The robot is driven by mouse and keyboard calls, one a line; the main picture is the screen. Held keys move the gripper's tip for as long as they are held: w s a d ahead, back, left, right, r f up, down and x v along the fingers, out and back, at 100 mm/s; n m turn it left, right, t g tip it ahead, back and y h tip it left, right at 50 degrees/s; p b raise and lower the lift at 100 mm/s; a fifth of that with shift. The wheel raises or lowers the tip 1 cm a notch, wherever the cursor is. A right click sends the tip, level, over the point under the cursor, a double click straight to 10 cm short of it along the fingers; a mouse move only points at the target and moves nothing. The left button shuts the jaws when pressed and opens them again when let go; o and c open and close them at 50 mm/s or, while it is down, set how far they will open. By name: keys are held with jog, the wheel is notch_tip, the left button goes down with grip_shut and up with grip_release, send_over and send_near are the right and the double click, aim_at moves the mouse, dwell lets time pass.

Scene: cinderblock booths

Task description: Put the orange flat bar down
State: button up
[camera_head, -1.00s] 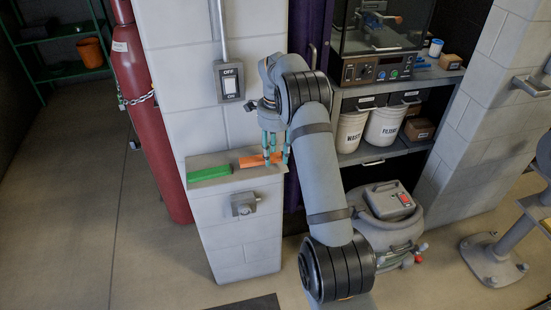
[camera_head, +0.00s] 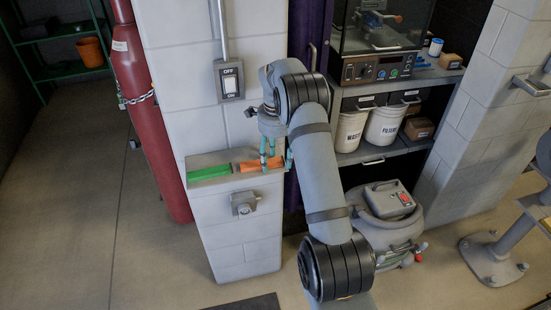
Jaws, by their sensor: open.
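The orange flat bar (camera_head: 249,166) lies on the narrow ledge (camera_head: 218,182) of the cinderblock pillar, to the right of a green flat bar (camera_head: 209,173). My gripper (camera_head: 274,161) is at the right end of the orange bar, its teal fingers pointing down. The fingers are open around or close beside the bar's right part. They hide some of it, and I cannot tell whether either finger touches it.
A switch box (camera_head: 229,81) sits on the pillar above the ledge, and a grey valve fitting (camera_head: 244,203) is below it. A red cylinder (camera_head: 144,110) stands at left. Shelves with white buckets (camera_head: 384,127) and a grey vacuum (camera_head: 388,212) are at right.

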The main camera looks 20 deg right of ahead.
jog(key=shift+r, duration=0.1)
jog(key=shift+o, duration=0.6)
notch_tip(320, 180, up, 10)
jog(key=b, duration=0.1)
jog(key=shift+s+d, duration=0.15)
jog(key=shift+s, duration=0.15)
jog(key=shift+r, duration=0.1)
notch_tip(320, 180, up, 5)
jog(key=p, duration=0.5)
jog(key=f, duration=0.3)
jog(key=f+b, duration=0.1)
jog(key=f, duration=0.5)
jog(key=shift+w+a+f, duration=0.2)
jog(key=shift+w+a, duration=0.05)
jog(key=shift+w, duration=0.05)
jog(key=shift+w+f+p, duration=0.1)
jog(key=shift+f+p, duration=0.55)
jog(key=shift+f, duration=2.35)
jog(key=shift+c, duration=0.7)
